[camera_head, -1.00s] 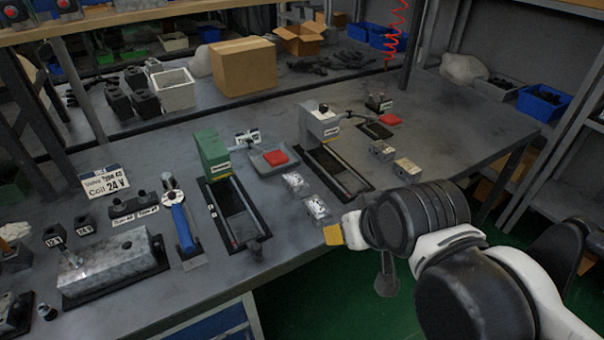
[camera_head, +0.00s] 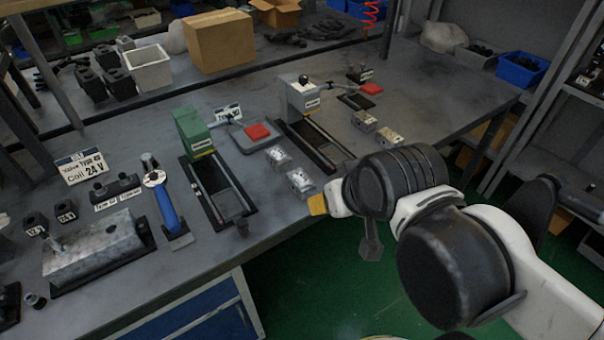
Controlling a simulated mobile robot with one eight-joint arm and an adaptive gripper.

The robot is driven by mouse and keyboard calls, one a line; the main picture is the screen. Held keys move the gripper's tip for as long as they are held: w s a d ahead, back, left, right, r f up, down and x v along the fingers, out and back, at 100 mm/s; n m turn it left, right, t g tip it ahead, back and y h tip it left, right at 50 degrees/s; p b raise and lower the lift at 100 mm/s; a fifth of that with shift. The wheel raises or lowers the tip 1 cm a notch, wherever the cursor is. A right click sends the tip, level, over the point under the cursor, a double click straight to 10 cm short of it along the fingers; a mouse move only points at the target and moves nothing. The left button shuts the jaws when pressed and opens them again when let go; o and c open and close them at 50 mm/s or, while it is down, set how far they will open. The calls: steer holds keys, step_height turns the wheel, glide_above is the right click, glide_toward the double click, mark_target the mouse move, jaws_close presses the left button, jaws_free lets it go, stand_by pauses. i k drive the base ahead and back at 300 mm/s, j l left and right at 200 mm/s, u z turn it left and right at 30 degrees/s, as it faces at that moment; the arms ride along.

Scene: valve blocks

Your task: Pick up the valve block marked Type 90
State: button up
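Several small metal valve blocks lie on the grey workbench (camera_head: 300,225). Two silvery ones, a farther block (camera_head: 279,158) and a nearer block (camera_head: 300,183), sit right of the green press. Two more, a left block (camera_head: 364,121) and a right block (camera_head: 389,139), sit right of the white press. Their type marks are too small to read. My arm comes in from the lower right.
The green press (camera_head: 194,135) and white press (camera_head: 303,100) stand on dark bases. A blue-handled tool (camera_head: 168,208), a metal fixture (camera_head: 95,248) and a sign reading Type 40, Coil 24 V (camera_head: 82,166) are at left. A cardboard box (camera_head: 220,42) stands behind.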

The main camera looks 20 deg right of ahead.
mark_target(302, 185)
steer(key=k+l+z, duration=0.3)
steer(key=l, duration=0.25)
steer(key=k+l+z, duration=0.1)
steer(key=l, duration=0.2)
steer(key=k+l+z, duration=0.15)
steer(key=l, duration=0.2)
